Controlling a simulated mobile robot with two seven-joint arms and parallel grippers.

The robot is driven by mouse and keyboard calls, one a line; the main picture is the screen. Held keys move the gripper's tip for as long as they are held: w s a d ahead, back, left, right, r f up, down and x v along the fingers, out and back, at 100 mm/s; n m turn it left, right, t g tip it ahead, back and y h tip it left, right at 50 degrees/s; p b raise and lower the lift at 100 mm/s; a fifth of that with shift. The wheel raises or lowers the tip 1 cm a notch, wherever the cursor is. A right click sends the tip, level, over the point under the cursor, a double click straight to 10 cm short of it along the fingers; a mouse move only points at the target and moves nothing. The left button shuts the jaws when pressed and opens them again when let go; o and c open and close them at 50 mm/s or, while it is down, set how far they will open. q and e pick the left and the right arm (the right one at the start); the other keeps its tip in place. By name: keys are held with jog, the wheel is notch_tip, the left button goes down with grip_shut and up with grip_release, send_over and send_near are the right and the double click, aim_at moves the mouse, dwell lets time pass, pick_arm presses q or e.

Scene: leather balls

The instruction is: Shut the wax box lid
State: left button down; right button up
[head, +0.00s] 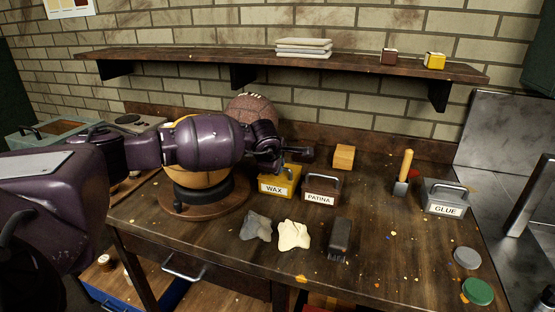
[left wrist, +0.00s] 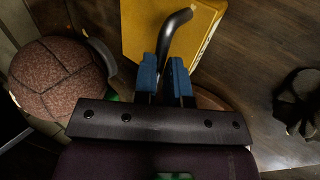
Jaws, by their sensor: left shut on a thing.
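The yellow wax box (head: 279,187) stands on the workbench, with a white WAX label on its front. My left gripper (head: 285,165) is over its top, and my arm and hand hide much of the lid. In the left wrist view a flat yellow face of the wax box (left wrist: 150,22) shows with a dark bent handle (left wrist: 172,32). The handle runs down between the blue fingertips of my left gripper (left wrist: 163,72), which is shut on it. How far the lid stands open cannot be told. My right gripper is not in view.
The brown PATINA box (head: 320,190) stands close right of the wax box. A brown leather ball (head: 250,106) is behind my arm, and another ball on a round stand (head: 190,205) is left. Cloths (head: 293,235) and a brush (head: 339,236) lie in front. The GLUE box (head: 445,197) is far right.

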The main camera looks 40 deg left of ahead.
aim_at(278, 180)
pick_arm(q)
jog(key=shift+s+d+f, duration=0.1)
jog(key=shift+s+f, duration=0.1)
jog(key=shift+f, duration=0.35)
jog(key=shift+s+d+f, duration=0.1)
jog(key=shift+s+f, duration=0.1)
jog(key=shift+f, duration=0.35)
jog(key=shift+s+d+f, duration=0.1)
jog(key=shift+f, duration=0.2)
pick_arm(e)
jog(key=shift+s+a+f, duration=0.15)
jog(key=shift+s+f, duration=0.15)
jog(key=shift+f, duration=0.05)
pick_arm(q)
jog(key=shift+f, duration=0.1)
jog(key=c, duration=1.2)
grip_release()
jog(key=shift+o, duration=0.2)
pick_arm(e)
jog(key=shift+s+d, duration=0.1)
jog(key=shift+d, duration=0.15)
pick_arm(q)
jog(key=shift+r, duration=0.2)
